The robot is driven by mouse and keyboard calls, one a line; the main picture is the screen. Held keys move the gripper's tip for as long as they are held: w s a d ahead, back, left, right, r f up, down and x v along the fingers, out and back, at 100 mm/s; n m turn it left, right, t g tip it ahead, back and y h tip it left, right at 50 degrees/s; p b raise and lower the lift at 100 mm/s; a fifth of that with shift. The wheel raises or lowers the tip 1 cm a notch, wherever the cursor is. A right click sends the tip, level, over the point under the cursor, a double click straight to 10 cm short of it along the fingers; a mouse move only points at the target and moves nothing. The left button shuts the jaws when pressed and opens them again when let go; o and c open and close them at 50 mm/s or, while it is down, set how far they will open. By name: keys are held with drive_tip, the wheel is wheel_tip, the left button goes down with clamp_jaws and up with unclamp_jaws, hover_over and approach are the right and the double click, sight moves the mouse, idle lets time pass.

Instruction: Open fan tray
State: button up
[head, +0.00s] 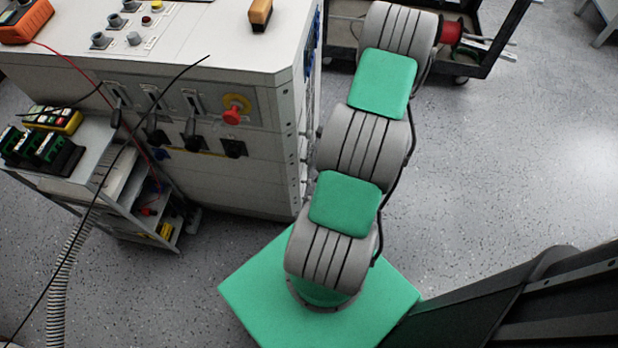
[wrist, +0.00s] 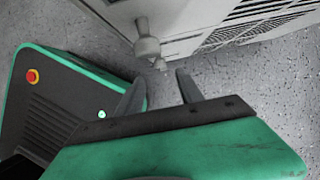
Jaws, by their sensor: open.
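No part is clearly marked as the fan tray. In the wrist view, a light grey cabinet (wrist: 185,20) has a grey knob-like handle (wrist: 147,46) standing out from its side. Dark louvred vents (wrist: 262,18) are to the right of it. I cannot tell whether the handle belongs to the fan tray. My gripper (wrist: 157,90) is open, with nothing between its two dark fingers. The handle is beyond the fingertips, apart from them in the picture. In the head view the cabinet (head: 225,185) stands left of my arm, and my gripper cannot be made out.
A small shelf cart (head: 120,200) with meters (head: 50,120) stands left of the cabinet. A black cart (head: 490,50) is behind my arm. A red emergency knob (head: 233,115) and cables are on the cabinet front. Speckled floor (head: 500,180) is free at the right.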

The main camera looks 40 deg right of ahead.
sight(310, 181)
drive_tip(key=b+x, duration=0.2)
drive_tip(key=x, duration=0.6)
drive_tip(key=shift+w+f, duration=0.1)
drive_tip(key=shift+f, duration=0.1)
drive_tip(key=shift+c, duration=0.5)
clamp_jaws()
idle(0.4)
